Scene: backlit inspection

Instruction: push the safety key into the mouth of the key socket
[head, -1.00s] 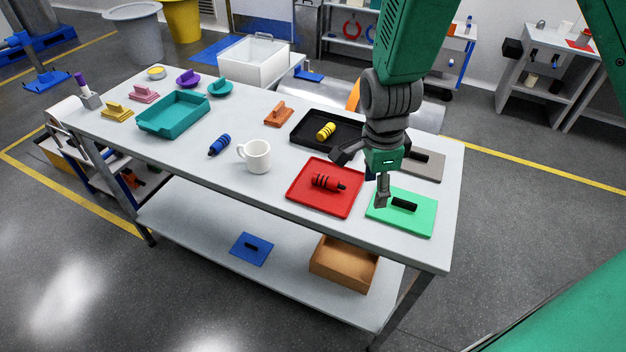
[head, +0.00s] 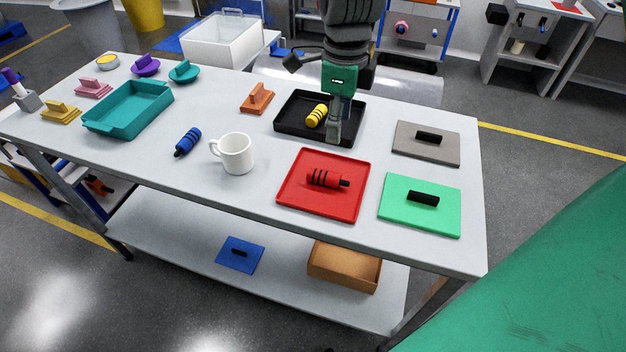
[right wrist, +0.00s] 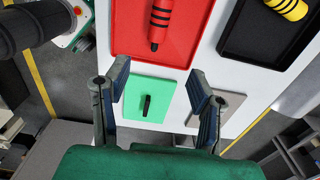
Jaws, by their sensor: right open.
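No object is clearly marked as the safety key or the key socket. A purple-topped stick (head: 10,76) stands in a small grey block (head: 27,100) at the table's far left; I cannot tell whether these are the two. Black-banded cylinders also lie about: a red one (head: 327,180) on the red tray, a yellow one (head: 317,115) in the black tray and a blue one (head: 187,142) on the bare table. My right gripper (head: 334,138) points down by the black tray's front edge, apart from the cylinders. Its fingers are open and empty in the right wrist view (right wrist: 158,76). My left gripper is not seen.
A white mug (head: 236,154) stands near the table's front edge. The red tray (head: 297,195), black tray (head: 283,122), green plate (head: 420,222) and grey plate (head: 430,153) fill the right end. A teal tray (head: 103,124) lies left.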

